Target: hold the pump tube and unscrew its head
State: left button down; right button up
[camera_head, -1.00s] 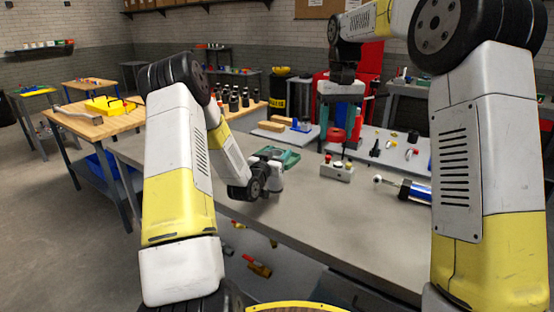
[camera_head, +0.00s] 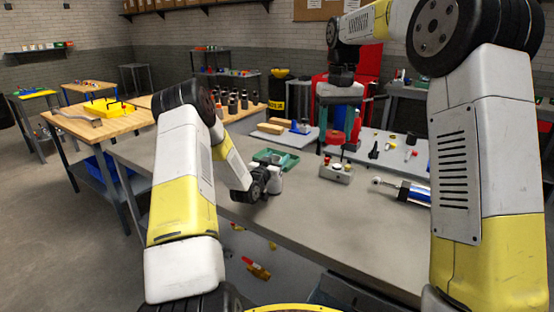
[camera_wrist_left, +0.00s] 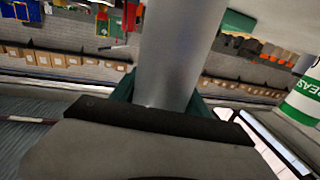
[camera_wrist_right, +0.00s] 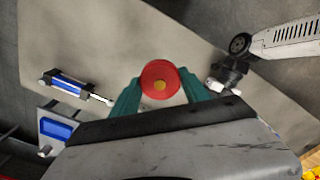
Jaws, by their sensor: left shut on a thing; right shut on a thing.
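The pump tube (camera_wrist_left: 178,55) is a smooth grey cylinder filling the middle of the left wrist view. My left gripper (camera_wrist_left: 165,98) is shut on it, with a teal finger at each side. In the right wrist view a round red head (camera_wrist_right: 151,74) with a yellow centre shows between the teal fingers of my right gripper (camera_wrist_right: 162,92), which is shut on it. In the head view my right gripper (camera_head: 338,118) points down over the table, with red between its fingers. I cannot tell how the head and tube meet.
A green tray (camera_head: 268,156) lies behind my left wrist. A small box with knobs (camera_head: 336,173) and a blue cylinder with a rod (camera_head: 413,192) lie on the grey table. Small parts sit on a light board (camera_head: 385,147). The front of the tabletop is clear.

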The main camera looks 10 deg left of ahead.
pick_arm(q)
jog(key=c, duration=0.9)
grip_release()
jog(key=shift+f, duration=0.1)
jog(key=shift+c, duration=0.2)
jog(key=o, duration=0.4)
